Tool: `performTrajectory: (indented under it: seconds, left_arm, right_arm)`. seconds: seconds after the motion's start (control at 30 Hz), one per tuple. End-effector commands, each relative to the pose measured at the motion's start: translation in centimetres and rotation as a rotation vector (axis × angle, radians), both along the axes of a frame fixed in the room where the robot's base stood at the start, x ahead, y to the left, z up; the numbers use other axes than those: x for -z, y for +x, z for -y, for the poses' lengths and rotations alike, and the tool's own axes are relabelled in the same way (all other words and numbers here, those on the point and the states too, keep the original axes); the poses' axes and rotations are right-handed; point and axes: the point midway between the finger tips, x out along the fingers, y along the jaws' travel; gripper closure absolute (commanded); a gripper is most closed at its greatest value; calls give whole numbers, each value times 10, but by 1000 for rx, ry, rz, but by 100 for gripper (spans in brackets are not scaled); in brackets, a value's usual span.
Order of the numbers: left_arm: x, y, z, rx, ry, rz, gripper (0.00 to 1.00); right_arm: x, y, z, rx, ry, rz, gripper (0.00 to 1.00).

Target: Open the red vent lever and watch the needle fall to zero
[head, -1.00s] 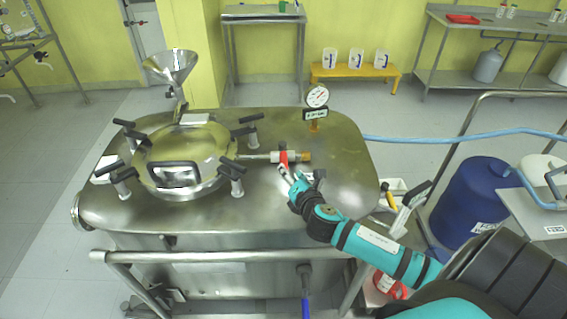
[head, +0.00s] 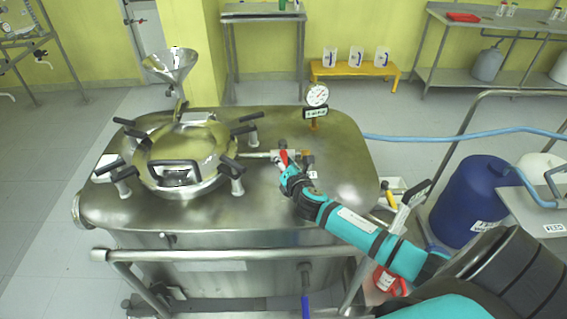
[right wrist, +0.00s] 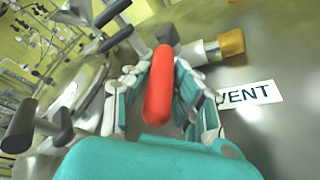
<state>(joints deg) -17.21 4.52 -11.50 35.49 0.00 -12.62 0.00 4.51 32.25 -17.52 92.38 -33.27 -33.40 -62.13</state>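The red vent lever (head: 284,156) sits on a small valve (head: 263,155) on the steel reactor lid. In the right wrist view, the red lever (right wrist: 159,88) lies between the two fingers of my right gripper (right wrist: 157,92). The fingers stand apart on either side of it, with gaps showing, so the gripper looks open around the lever. In the head view, my right gripper (head: 289,168) covers part of the valve. The round gauge (head: 317,95) stands upright behind the valve; its needle is too small to read. My left gripper is not in view.
A VENT label (right wrist: 249,94) lies beside the valve. The round hatch (head: 183,151) with black-handled clamps is left of it, and a steel funnel (head: 171,64) rises behind. The lid's right side is clear. A blue drum (head: 470,198) stands on the floor at right.

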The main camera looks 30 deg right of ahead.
Motion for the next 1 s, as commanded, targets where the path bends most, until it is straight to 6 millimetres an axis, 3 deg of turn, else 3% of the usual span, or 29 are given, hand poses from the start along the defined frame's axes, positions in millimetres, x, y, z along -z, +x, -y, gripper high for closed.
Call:
performTrajectory:
  seconds: [0.13,0.67,1.0]
  left_arm:
    - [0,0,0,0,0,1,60]
    - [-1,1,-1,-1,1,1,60]
    - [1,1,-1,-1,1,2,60]
  right_arm:
    - [0,0,0,0,0,0,100]
    - [0,-2,4,-33,-4,-1,100]
    - [1,-9,22,-244,-9,-3,100]
